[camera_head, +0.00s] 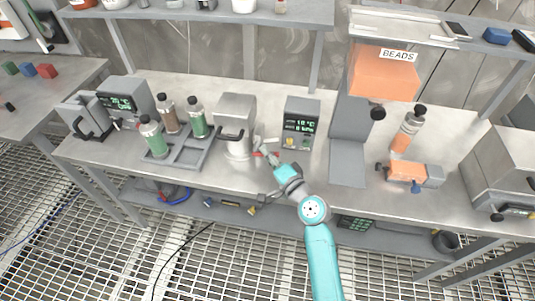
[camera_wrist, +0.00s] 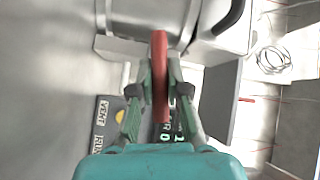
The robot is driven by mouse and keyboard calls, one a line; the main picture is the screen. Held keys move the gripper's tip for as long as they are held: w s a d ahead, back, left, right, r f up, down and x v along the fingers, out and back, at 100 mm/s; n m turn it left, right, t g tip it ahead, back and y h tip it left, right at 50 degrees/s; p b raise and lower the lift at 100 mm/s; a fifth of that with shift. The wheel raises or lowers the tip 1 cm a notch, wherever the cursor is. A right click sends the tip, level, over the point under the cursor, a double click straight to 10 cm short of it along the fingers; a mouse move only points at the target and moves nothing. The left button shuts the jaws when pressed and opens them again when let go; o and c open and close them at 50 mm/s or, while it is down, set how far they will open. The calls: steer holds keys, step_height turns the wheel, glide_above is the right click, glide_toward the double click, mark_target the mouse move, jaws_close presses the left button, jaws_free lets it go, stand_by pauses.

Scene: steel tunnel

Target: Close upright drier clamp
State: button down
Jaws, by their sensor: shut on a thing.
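The upright drier (camera_head: 236,112) is a grey steel unit with a black handle, standing at the middle of the bench. A small red clamp lever (camera_head: 257,154) shows at its lower right side. In the wrist view the red lever (camera_wrist: 160,50) runs upright between my fingers, below the drier's steel body (camera_wrist: 165,12). My gripper (camera_head: 264,152) is shut on this lever, with a green finger on each side; it also shows in the wrist view (camera_wrist: 160,88). The fingers hide part of the lever. I cannot tell whether the clamp is latched.
A control box (camera_head: 301,122) with a lit display stands just right of the drier. A grey tray (camera_head: 184,157) with several bottles is to the left. A grey upright stand (camera_head: 349,150) and an orange clamp-like device (camera_head: 407,172) are to the right. A shelf overhangs the back.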

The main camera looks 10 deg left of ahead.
mark_target(255, 152)
steer(key=n+g+h, duration=0.1)
steer(key=r+n+h, duration=0.1)
steer(key=shift+a+r+n+g, duration=0.2)
steer(key=shift+a+n+g, duration=0.05)
steer(key=shift+n+g, duration=0.15)
steer(key=n+h, duration=0.1)
steer(key=a+r+n+g+h, duration=0.1)
steer(key=h, duration=0.1)
steer(key=shift+r, duration=0.1)
steer(key=n+h, duration=0.1)
steer(key=a+n+g+h, duration=0.1)
steer(key=shift+a+r+h, duration=0.15)
steer(key=shift+r+h, duration=0.05)
steer(key=shift+h, duration=0.1)
steer(key=shift+a+n+h, duration=0.25)
steer(key=shift+n+h, duration=0.1)
steer(key=shift+h, duration=0.4)
steer(key=shift+a+n+h, duration=0.25)
steer(key=shift+n+h, duration=0.1)
steer(key=shift+h, duration=0.4)
steer(key=c, duration=1.1)
jaws_free()
steer(key=shift+c, duration=0.2)
